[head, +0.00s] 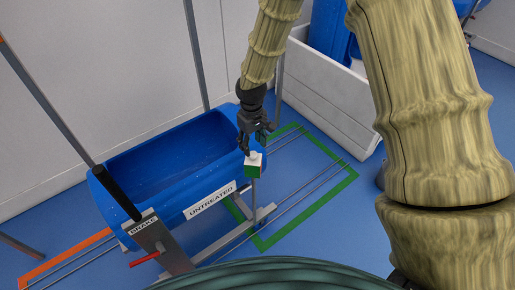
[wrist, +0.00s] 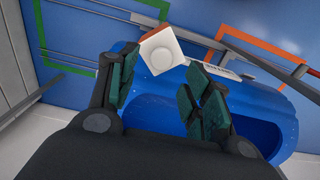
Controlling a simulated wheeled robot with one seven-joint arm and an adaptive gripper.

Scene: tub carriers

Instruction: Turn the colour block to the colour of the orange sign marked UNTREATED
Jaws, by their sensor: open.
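The colour block (head: 254,171) sits on top of a thin post beside the right end of the blue tub. My gripper (head: 257,143) is open just above the block. In the wrist view its fingers (wrist: 162,66) are either side of the block's near part, apparently not touching.
The blue tub (head: 113,176) hangs in a grey frame, with a BRAKE plate (head: 144,226) and red handle (head: 144,259) at front left. Rails run between an orange floor outline (head: 66,254) and a green one (head: 310,217). A white bin (head: 328,92) stands behind right.

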